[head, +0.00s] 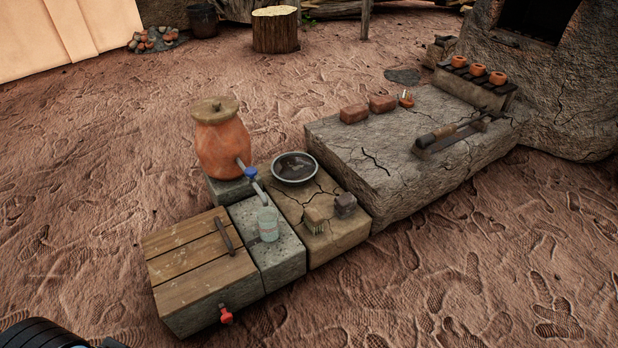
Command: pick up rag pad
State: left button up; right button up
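A small dark grey, folded-looking pad (346,204) sits on the tan stone block near its right edge; it looks like the rag pad. A brush-like block (315,219) with pale bristles stands just left of it. Nothing holds the pad, and its top and front are uncovered. Neither gripper shows in the head view. Only a dark rounded part of my own body shows at the bottom left corner, with no fingers visible.
A dark round basin (294,168) lies behind the pad. Left are a clear glass (268,224), a clay water jar (221,145) with a tap, and a wooden-lidded box (200,265). A higher cracked slab (390,175) rises to the right. Sandy ground in front is clear.

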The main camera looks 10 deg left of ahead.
aim_at(345, 203)
jog(key=i+z, duration=0.25)
jog(key=i, duration=0.85)
jog(key=j, duration=0.1)
